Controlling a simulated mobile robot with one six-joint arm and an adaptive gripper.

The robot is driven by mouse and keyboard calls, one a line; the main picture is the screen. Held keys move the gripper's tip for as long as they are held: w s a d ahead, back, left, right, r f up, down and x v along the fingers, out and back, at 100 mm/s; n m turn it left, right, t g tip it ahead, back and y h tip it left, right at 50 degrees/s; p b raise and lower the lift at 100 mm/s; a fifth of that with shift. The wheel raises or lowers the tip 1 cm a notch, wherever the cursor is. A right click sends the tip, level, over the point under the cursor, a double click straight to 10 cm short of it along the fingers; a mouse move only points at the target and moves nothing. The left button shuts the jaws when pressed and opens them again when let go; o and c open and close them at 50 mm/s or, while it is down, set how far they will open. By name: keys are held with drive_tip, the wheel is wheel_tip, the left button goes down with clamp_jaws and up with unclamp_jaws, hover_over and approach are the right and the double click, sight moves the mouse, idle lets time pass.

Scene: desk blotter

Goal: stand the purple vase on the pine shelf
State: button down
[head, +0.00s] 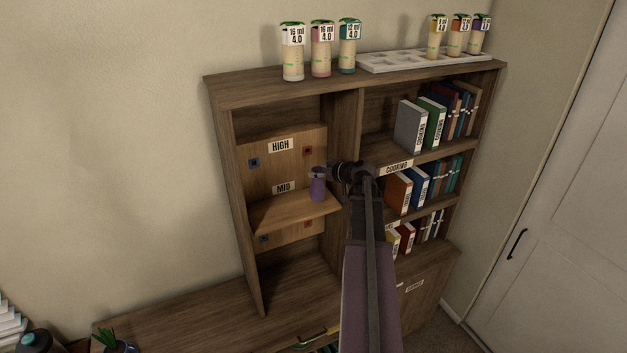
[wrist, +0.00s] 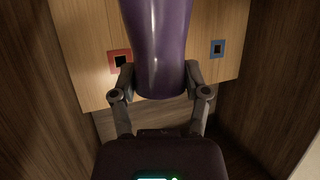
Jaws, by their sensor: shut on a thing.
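The purple vase (head: 317,189) is in my gripper (head: 319,174), inside the left bay of the bookcase. In the wrist view the vase (wrist: 157,45) stands between the two fingers of my gripper (wrist: 160,80), which are shut on its sides. Its far end is cut off by the picture's edge. In the head view the vase looks upright over the right part of the pine shelf (head: 285,212), beside the MID label. I cannot tell whether its base touches the shelf.
A pine back panel (head: 283,165) carries HIGH and MID labels and blue and red square marks. A dark upright divider (head: 345,115) stands right of the bay, with books beyond it. Labelled bottles (head: 321,52) and a white tray (head: 395,61) are on top. The shelf's left part is clear.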

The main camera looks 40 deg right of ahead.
drive_tip(key=shift+w, duration=0.55)
drive_tip(key=shift+w+d, duration=0.15)
drive_tip(key=shift+w, duration=0.4)
drive_tip(key=shift+w+f+b, duration=0.1)
drive_tip(key=shift+f+b, duration=1.75)
drive_tip(key=shift+f, duration=0.15)
drive_tip(key=shift+c, duration=0.4)
unclamp_jaws()
drive_tip(key=shift+r, duration=0.25)
